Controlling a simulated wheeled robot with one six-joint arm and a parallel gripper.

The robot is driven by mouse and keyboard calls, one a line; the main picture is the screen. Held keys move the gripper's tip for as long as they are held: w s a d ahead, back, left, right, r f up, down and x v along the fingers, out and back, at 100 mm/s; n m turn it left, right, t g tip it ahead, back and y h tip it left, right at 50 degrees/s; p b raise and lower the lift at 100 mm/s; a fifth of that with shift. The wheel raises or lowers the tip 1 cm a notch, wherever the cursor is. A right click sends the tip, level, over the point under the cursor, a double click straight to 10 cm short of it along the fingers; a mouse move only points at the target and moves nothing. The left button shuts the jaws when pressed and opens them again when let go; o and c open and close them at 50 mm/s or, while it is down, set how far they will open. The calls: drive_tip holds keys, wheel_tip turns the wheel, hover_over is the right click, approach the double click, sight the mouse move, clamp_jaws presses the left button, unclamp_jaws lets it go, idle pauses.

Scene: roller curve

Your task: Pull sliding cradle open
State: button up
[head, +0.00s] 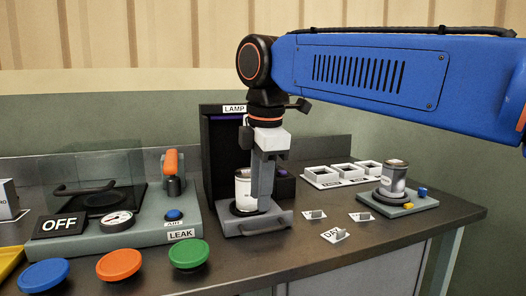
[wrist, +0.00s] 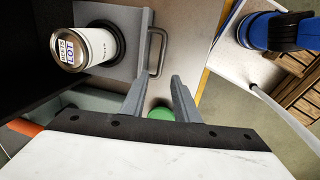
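The sliding cradle (head: 235,229) is a grey plate with a bar handle (head: 265,226) on its front edge, at the foot of the black LAMP box (head: 221,150). A white can (head: 243,188) stands upright on the cradle's round black seat. In the wrist view the can (wrist: 92,48) shows on the plate (wrist: 117,17), with the handle (wrist: 160,52) at the plate's edge. My gripper (head: 264,207) points down in front of the can, just above the handle, and partly hides the can. In the wrist view its two fingers (wrist: 162,48) are apart, with the handle showing between them; contact is unclear.
A LEAK station (head: 181,235) with a clear cover and gauge stands left, behind blue, orange and green buttons (head: 189,253). Several small label stands (head: 334,236) lie right of the cradle. A second can (head: 394,176) stands on a grey base at right. The counter before the handle is clear.

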wheel_tip(320, 180, up, 9)
drive_tip(key=s, duration=0.1)
drive_tip(key=shift+s+d+r, duration=0.2)
drive_tip(key=shift+s+d, duration=0.05)
drive_tip(key=shift+s, duration=0.05)
drive_tip(key=shift+s, duration=0.15)
